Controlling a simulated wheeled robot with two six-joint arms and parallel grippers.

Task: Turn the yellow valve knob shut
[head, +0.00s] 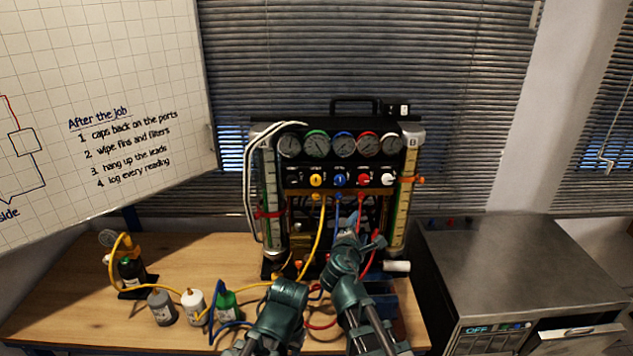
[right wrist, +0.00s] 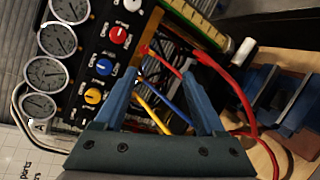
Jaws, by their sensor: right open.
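The yellow valve knob (head: 316,180) is on the rig's black panel, left of the blue knob (head: 339,180). In the right wrist view the yellow knob (right wrist: 92,96) lies left of the near finger, apart from it. Its pointer is too small to read. My right gripper (head: 350,234) is below the knob row, slightly to the right of the yellow knob. Its jaws (right wrist: 161,75) are open, with yellow and blue hoses showing behind the gap. My left arm (head: 282,300) is low in front of the rig; its fingers cannot be made out.
Red (head: 362,180) and white (head: 388,180) knobs continue the row, with several gauges above. Hoses hang in front of the rig's lower opening. Bottles (head: 161,307) stand on the wooden table (head: 65,300) at left. A metal unit (head: 500,265) stands at right.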

